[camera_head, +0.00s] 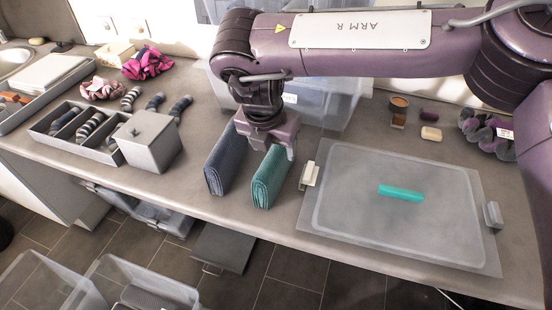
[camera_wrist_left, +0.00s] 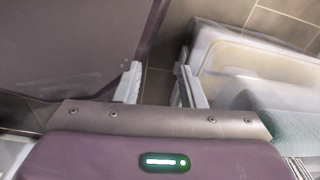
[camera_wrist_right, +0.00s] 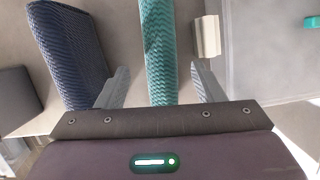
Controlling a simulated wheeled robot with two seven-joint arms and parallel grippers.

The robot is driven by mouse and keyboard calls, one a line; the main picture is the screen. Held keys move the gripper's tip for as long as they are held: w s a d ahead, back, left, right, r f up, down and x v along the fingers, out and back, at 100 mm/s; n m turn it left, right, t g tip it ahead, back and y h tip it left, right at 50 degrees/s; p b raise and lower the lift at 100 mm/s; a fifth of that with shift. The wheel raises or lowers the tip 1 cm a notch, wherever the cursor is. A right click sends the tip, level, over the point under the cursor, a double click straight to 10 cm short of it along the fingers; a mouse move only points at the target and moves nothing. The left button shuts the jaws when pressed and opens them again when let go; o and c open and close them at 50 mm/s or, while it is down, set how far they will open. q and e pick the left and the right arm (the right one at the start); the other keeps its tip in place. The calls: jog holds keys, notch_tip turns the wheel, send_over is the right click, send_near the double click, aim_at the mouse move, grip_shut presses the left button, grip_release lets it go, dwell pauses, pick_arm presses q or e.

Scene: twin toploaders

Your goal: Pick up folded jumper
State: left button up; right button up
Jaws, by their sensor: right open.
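Two folded knit garments stand upright on the counter, a blue one (camera_head: 222,160) and a teal one (camera_head: 270,180); either could be the folded jumper. My right gripper (camera_head: 266,145) is above the teal one, pointing down, with its fingers apart. In the right wrist view, the teal garment (camera_wrist_right: 158,45) lies between the open fingers (camera_wrist_right: 160,82), with space on both sides. The blue garment (camera_wrist_right: 70,55) is left of the left finger. My left gripper (camera_wrist_left: 158,85) is open and empty over the dark floor, outside the head view.
Right of the teal garment, a translucent lid (camera_head: 345,215) with a teal handle lies on the counter (camera_head: 190,190), a clip (camera_head: 310,175) beside it. A clear bin (camera_head: 330,105) stands behind. A grey box (camera_head: 148,142) and sock tray (camera_head: 55,150) are left.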

jog(key=shift+d+f+p, duration=0.15)
jog(key=shift+f+p, duration=0.3)
jog(key=shift+f, duration=0.2)
jog(key=x, duration=0.2)
jog(key=p+x, duration=0.1)
jog(key=x, duration=0.1)
jog(key=shift+w+r, duration=0.1)
jog(key=shift+w, duration=0.2)
jog(key=c, duration=0.9)
pick_arm(q)
jog(key=shift+s+r, duration=0.25)
jog(key=shift+r, duration=0.25)
jog(key=shift+s+r, duration=0.25)
jog(key=shift+r, duration=0.25)
pick_arm(e)
jog(key=c, duration=0.4)
